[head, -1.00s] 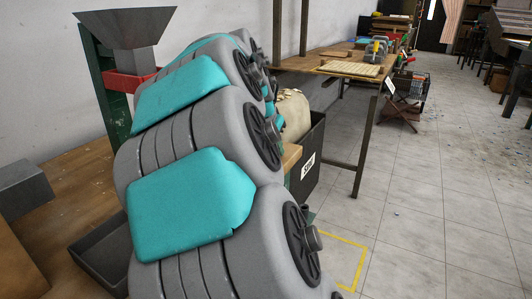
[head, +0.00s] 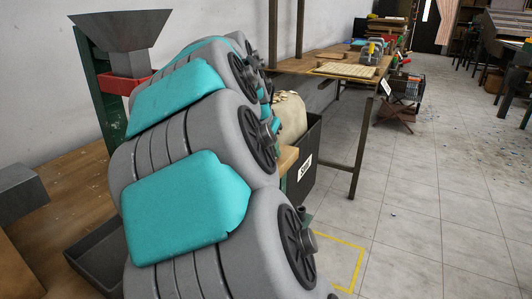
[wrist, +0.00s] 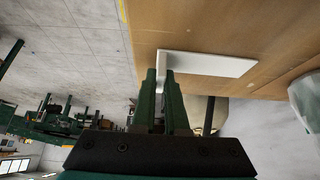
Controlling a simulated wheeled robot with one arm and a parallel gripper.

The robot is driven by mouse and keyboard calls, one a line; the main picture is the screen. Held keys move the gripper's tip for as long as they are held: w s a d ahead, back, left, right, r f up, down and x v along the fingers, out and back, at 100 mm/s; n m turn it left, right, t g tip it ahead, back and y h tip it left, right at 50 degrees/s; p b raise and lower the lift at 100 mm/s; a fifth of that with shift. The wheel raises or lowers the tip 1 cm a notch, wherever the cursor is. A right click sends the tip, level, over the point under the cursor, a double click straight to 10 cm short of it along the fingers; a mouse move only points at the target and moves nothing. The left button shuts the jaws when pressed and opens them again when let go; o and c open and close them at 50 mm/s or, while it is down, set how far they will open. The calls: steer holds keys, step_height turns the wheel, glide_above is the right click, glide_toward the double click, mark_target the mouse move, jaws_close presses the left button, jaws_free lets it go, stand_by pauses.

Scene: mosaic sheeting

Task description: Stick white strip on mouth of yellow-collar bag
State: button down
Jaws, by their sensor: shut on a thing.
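My gripper (wrist: 165,88) shows in the wrist view with its two green fingers close together. It is shut on a thin white strip (wrist: 210,65), whose flat part sticks out beyond the fingertips to the right, in front of a brown wooden surface. In the head view my arm hides the gripper and the strip. A cream sack (head: 290,115) stands in a dark bin behind my arm, partly hidden. I cannot make out a yellow collar on it. A pale rounded thing (wrist: 307,100) is cut off at the wrist view's right edge; I cannot tell what it is.
A grey hopper (head: 122,35) on a green post stands at the left over a wooden bench (head: 60,170). A dark tray (head: 95,245) lies beside my arm. A long wooden table (head: 335,68) runs along the wall. The tiled floor (head: 430,190) at the right is mostly clear.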

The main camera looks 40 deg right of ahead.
steer(key=shift+r, duration=0.1)
steer(key=shift+r, duration=4.95)
steer(key=shift+f, duration=0.1)
steer(key=shift+f, duration=4.75)
steer(key=shift+f, duration=0.2)
steer(key=c, duration=0.9)
jaws_free()
steer(key=shift+c, duration=0.2)
